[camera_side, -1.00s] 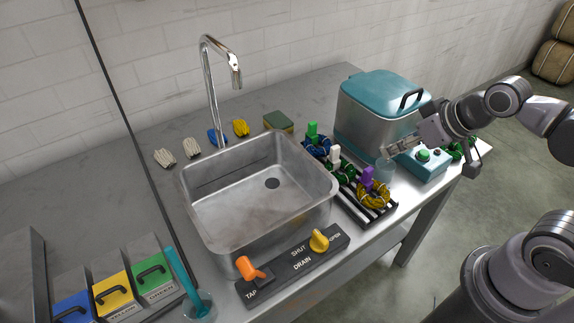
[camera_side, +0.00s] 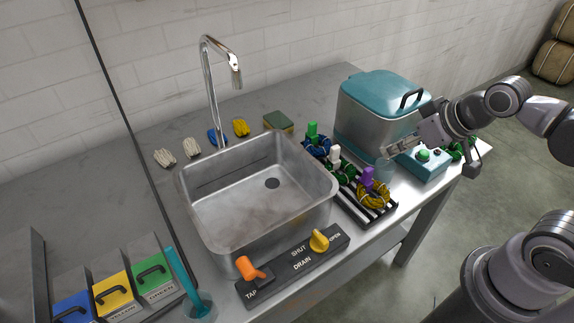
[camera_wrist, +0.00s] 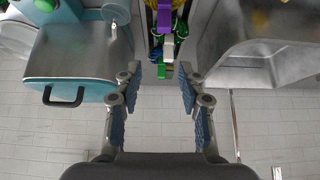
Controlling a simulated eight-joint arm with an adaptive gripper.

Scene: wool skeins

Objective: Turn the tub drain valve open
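The drain valve is a yellow knob (camera_side: 319,240) on a dark panel (camera_side: 275,274) at the front of the steel tub (camera_side: 215,235), in the side view. SHUT is printed to its left and OPEN to its right; its exact setting is hard to tell. My gripper (camera_side: 392,149) is at the right, beside the teal-lidded vat, well away from the knob. In the wrist view my gripper (camera_wrist: 160,78) has its two fingers spread apart with nothing held between them.
An orange tap knob (camera_side: 249,268) shares the panel. A rack (camera_side: 378,214) with wool skeins and coloured clips stands between tub and gripper. The vat (camera_side: 365,128), a teal box with a green button (camera_side: 422,154) and a clear cup (camera_side: 384,168) are close to my gripper.

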